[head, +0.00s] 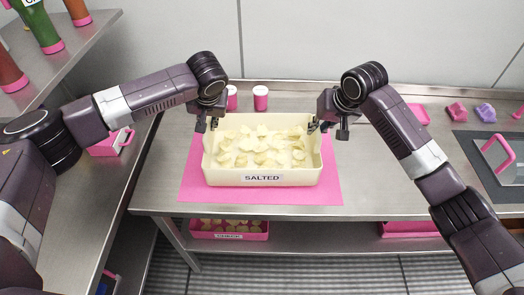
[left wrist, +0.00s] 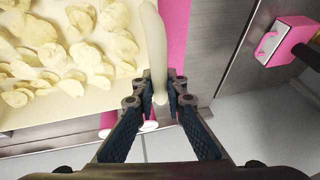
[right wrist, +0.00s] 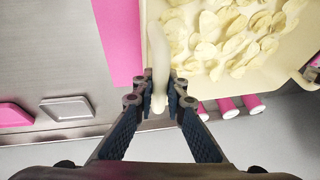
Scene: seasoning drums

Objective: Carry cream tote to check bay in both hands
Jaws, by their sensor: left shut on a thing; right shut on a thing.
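The cream tote (head: 225,178), labelled SALTED and holding many pale chips, stands over a pink mat (head: 190,187) on the steel table. I cannot tell whether it rests on the mat or is just above it. My left gripper (head: 208,124) is shut on the tote's left rim; the rim (left wrist: 157,60) runs between its fingers in the left wrist view. My right gripper (head: 322,124) is shut on the right rim, which shows between its fingers in the right wrist view (right wrist: 158,60). No sign marks a check bay that I can read.
Two pink-and-white shakers (head: 261,98) stand behind the tote. A pink tray (head: 419,114) and coloured blocks (head: 456,112) lie at the right, near a dark panel with a pink handle (head: 496,152). A pink tote (head: 229,230) sits on the lower shelf. The table front right is clear.

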